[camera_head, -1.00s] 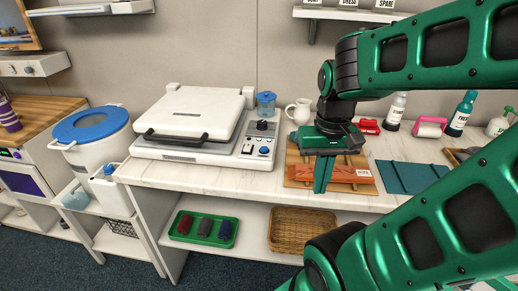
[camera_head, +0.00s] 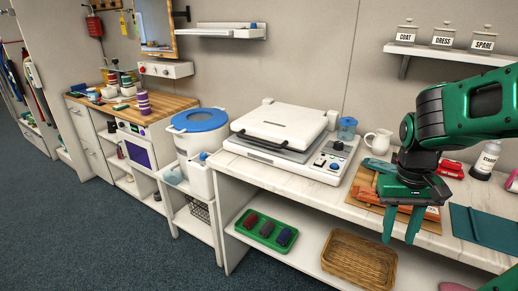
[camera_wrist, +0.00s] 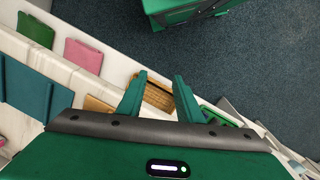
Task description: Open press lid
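The press is a white machine on the counter in the head view, with its white lid (camera_head: 285,124) down over the base and a dark handle (camera_head: 264,138) along the lid's front edge. Its control panel (camera_head: 331,161) with knobs is on the right side of the base. My gripper (camera_head: 402,224) hangs at the right, pointing down near the counter's front edge, well to the right of the press. Its two green fingers are apart with nothing between them. In the wrist view the open fingers (camera_wrist: 160,97) point over the counter edge; the press is not recognisable there.
A white bin with a blue lid (camera_head: 199,120) stands left of the press. A blue cup (camera_head: 347,128) and white jug (camera_head: 379,142) stand to its right. Boards and a teal mat (camera_head: 484,229) lie farther right. A green tray (camera_head: 265,229) and basket (camera_head: 358,263) are below.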

